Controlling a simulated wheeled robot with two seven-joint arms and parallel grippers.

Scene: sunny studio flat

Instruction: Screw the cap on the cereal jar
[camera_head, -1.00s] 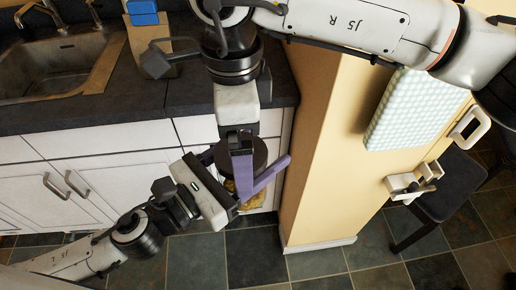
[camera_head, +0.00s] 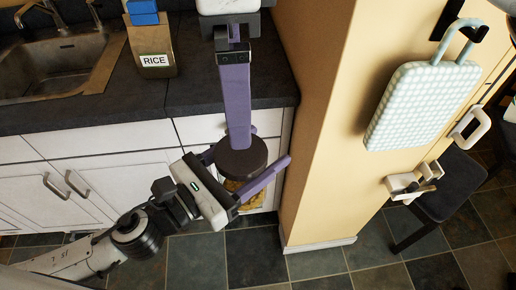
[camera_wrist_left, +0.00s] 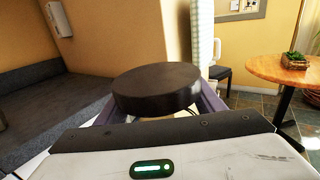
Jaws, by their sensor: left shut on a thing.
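The cereal jar (camera_head: 231,186) is mostly hidden under its dark round cap (camera_head: 241,157); a strip of yellowish contents shows below. My left gripper (camera_head: 271,147) is shut around the jar, with its purple fingers on either side. In the left wrist view the cap (camera_wrist_left: 156,88) rests on top of the jar and looks roughly flat on it; how tightly it sits cannot be told.
A rice bag (camera_head: 155,55) with a blue clip stands on the dark counter (camera_head: 205,95) beside the sink (camera_head: 60,62). A yellow wall (camera_head: 315,130) with a hanging checkered board (camera_head: 420,105) is right of the jar. A dark chair (camera_head: 445,190) stands farther right.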

